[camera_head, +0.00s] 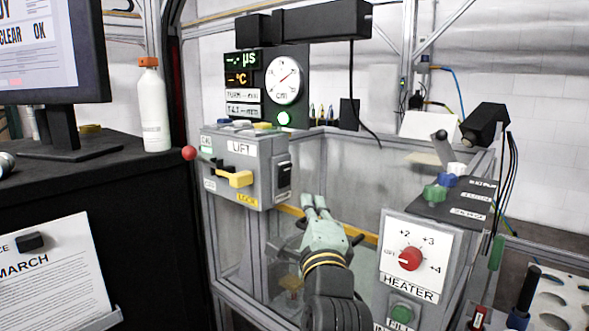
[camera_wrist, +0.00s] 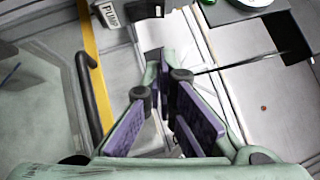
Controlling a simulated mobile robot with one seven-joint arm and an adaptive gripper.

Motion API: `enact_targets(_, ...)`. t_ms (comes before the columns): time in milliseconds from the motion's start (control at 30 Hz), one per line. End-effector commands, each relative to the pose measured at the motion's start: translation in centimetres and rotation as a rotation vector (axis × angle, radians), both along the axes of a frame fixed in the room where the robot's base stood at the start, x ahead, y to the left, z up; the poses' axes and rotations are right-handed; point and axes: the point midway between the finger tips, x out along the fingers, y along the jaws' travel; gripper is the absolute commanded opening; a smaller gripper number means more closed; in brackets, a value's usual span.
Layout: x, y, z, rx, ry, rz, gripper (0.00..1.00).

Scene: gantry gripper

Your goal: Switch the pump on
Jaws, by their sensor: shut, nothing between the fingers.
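A white label reading PUMP (camera_wrist: 109,14) shows at the top of the wrist view, beside a dark part (camera_wrist: 143,9) that is cut off by the frame edge. I cannot tell whether this part is the pump switch or how it is set. My gripper (camera_wrist: 165,72) is shut and empty below and to the right of the label, with its purple pads facing each other. In the head view my gripper (camera_head: 312,202) reaches over the tank between the lift box and the heater panel. No pump label can be made out in the head view.
The lift box (camera_head: 222,160) with a yellow lever (camera_head: 238,179) and red ball (camera_head: 188,153) stands left of my gripper. The heater panel (camera_head: 420,240) with a red knob (camera_head: 410,258) stands close on the right. A yellow bar (camera_wrist: 92,65) and dark handle (camera_wrist: 93,100) lie left in the wrist view.

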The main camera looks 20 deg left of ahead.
Motion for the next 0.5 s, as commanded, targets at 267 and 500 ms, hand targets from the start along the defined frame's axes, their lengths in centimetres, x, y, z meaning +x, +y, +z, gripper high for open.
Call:
enact_targets(267, 5.5, 2.5, 1.6, 0.002, 0.0, 0.002, 0.0)
enact_targets(500, 6.8, 5.4, 2.6, 0.001, -0.001, 0.003, 0.0)
